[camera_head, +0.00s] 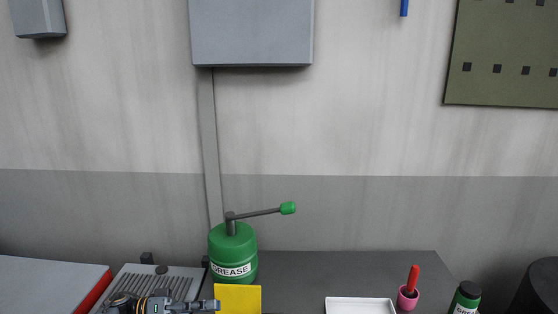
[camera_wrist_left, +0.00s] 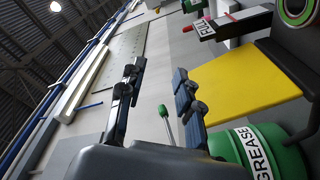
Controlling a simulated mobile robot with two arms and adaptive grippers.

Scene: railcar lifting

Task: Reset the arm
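My left gripper (camera_head: 212,305) shows at the bottom edge of the head view, just in front of the green grease drum (camera_head: 232,250) and beside the yellow panel (camera_head: 238,299). In the left wrist view, the two dark fingers of my left gripper (camera_wrist_left: 158,74) stand apart with nothing between them. The grease drum (camera_wrist_left: 229,143) and its green-tipped lever (camera_wrist_left: 166,114) lie beyond and beside the fingers there. My right gripper is in neither view.
A white tray (camera_head: 360,300), a pink cup (camera_head: 408,298) with a red-handled tool and a dark green bottle (camera_head: 465,297) stand right of the drum. A ribbed grey plate (camera_head: 165,282) lies left. Dark tabletop (camera_head: 330,272) is clear behind the tray.

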